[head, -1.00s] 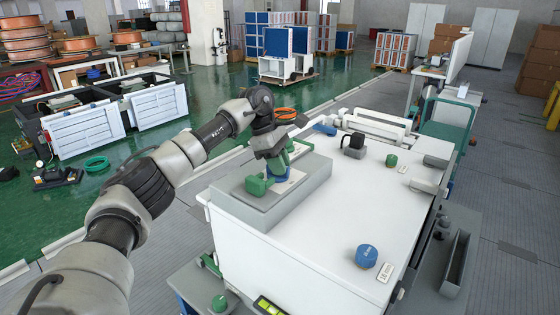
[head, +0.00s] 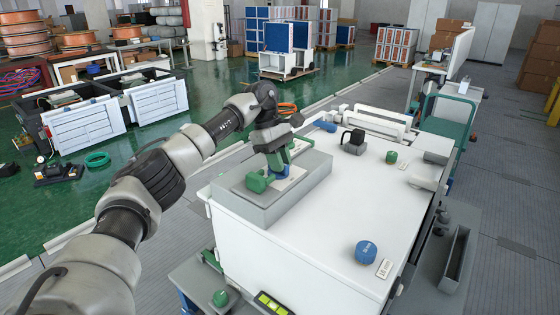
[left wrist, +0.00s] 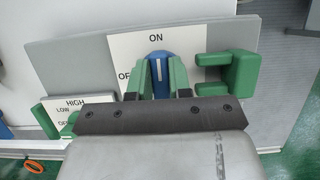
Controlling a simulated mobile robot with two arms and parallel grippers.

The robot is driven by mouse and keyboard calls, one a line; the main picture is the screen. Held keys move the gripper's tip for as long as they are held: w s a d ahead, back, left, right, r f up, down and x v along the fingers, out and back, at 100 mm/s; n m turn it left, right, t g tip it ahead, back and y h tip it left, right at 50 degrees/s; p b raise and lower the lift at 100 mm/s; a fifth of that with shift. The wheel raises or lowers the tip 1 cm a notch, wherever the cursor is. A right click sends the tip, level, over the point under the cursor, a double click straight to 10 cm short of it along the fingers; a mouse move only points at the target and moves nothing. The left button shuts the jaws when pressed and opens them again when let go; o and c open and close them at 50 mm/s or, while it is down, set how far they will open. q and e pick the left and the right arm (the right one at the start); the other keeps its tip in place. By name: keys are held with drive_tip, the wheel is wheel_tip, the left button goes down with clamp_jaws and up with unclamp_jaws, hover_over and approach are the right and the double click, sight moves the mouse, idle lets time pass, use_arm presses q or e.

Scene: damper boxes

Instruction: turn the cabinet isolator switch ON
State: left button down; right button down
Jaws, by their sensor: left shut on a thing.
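The isolator switch is a blue knob (left wrist: 158,72) with a white mark, on a white plate (left wrist: 118,45) lettered ON at the top and partly hidden OF at the left. The mark points up toward ON. My left gripper (left wrist: 160,78) is shut on the knob, one green finger on each side. In the head view my left gripper (head: 277,155) reaches down onto the grey switch box (head: 310,178), which stands on the white cabinet top (head: 330,225). A green handle-like block (left wrist: 230,72) sits right of the knob. My right gripper is not in view.
A second plate (left wrist: 76,103) reads HIGH, LOW and a partly hidden third word. On the cabinet top stand a round blue knob (head: 366,253), a black-handled item (head: 353,141) and a small green knob (head: 391,157). The middle of the cabinet top is clear.

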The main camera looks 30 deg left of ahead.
use_arm(q)
drive_tip(key=c, duration=1)
unclamp_jaws()
drive_tip(key=shift+c, duration=0.2)
drive_tip(key=b+v, duration=0.2)
drive_tip(key=v, duration=0.7)
drive_tip(key=shift+w+r, duration=0.1)
drive_tip(key=shift+r, duration=0.1)
drive_tip(key=shift+v, duration=0.8)
